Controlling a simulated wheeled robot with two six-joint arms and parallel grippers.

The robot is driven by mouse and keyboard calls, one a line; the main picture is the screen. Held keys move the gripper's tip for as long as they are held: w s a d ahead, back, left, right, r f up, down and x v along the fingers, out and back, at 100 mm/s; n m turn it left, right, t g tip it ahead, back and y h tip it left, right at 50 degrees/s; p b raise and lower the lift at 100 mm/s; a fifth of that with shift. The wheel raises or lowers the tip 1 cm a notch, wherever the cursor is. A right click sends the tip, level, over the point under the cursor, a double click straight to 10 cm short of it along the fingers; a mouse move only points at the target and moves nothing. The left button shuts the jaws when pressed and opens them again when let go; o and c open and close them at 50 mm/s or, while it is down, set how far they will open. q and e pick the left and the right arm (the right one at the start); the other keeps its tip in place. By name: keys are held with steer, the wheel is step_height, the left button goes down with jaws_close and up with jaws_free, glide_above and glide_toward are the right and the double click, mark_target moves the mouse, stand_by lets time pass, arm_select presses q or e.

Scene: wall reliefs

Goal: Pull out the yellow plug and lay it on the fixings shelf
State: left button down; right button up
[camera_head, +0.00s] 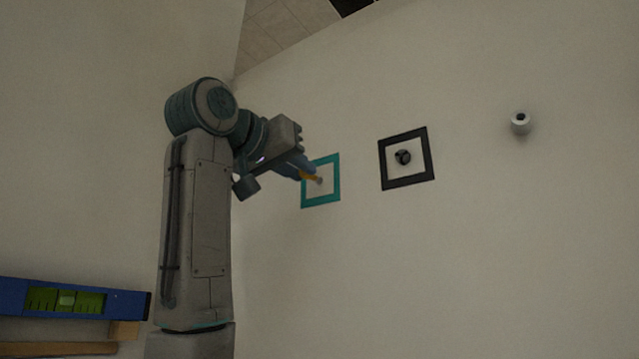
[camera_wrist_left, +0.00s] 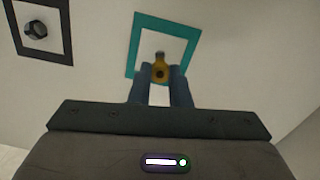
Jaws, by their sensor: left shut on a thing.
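The yellow plug (camera_head: 309,176) is at the teal square frame (camera_head: 335,180) on the wall. In the left wrist view the plug (camera_wrist_left: 160,72) sits between the two blue-grey fingers, in front of the teal frame (camera_wrist_left: 135,45). My left gripper (camera_head: 303,170) is shut on the plug. A small grey piece (camera_head: 319,181) shows at the plug's wall end; I cannot tell whether the plug is still seated in the wall. I cannot make out a shelf marked for fixings. My right gripper is not in view.
A black square frame (camera_head: 428,155) with a dark round piece (camera_head: 403,157) is right of the teal one. A white cylinder (camera_head: 520,124) sticks out farther right. A blue spirit level (camera_head: 75,299) is at lower left, above wooden pieces (camera_head: 60,349). The wall below the frames is bare.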

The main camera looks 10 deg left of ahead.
arm_select(q)
steer(key=b+v, duration=0.1)
steer(key=v, duration=0.2)
steer(key=shift+s+a, duration=0.15)
steer(key=shift+s, duration=0.15)
